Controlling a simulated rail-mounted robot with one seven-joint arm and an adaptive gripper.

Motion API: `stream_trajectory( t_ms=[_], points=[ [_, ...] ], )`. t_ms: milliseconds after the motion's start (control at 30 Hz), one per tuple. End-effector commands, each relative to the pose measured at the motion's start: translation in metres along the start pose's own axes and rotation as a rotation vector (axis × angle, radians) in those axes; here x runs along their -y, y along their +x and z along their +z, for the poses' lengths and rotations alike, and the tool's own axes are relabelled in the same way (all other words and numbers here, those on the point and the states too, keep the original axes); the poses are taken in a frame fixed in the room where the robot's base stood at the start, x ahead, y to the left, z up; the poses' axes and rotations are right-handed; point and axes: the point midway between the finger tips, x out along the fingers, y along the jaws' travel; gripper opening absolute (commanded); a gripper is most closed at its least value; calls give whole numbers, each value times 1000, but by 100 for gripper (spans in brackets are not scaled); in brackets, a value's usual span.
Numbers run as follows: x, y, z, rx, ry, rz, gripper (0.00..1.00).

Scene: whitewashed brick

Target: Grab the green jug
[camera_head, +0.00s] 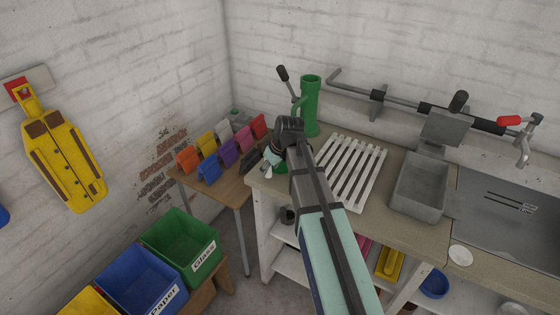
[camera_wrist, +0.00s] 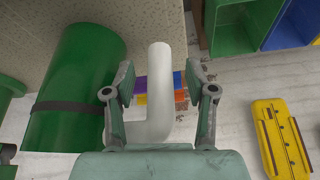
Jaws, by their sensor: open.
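The green jug (camera_wrist: 80,85) appears in the wrist view as a large green cylinder with a dark band, left of my fingers. A pale, bent handle (camera_wrist: 160,85) lies between my two open fingers, with gaps visible on both sides. Where it joins the jug is hidden. In the head view my gripper (camera_head: 269,160) is at the bench's left end, and my wrist hides most of what it faces. Only a small green part (camera_head: 281,168) shows beneath it. My gripper (camera_wrist: 160,85) is open in the wrist view.
A tall green cylinder (camera_head: 311,105) with a black-knobbed lever stands just behind my gripper. A white slatted rack (camera_head: 355,165) and grey basin (camera_head: 420,187) are to the right. A side table with coloured items (camera_head: 222,150) and labelled bins (camera_head: 180,240) are left.

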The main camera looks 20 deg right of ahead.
Motion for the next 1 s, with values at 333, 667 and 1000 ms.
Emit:
stream_trajectory(
  t_ms=[333,667,1000],
  points=[
    [0,17,0,0,0,1,56],
    [0,17,0,0,0,0,0],
    [0,16,0,-1,0,1,0]
  ],
)
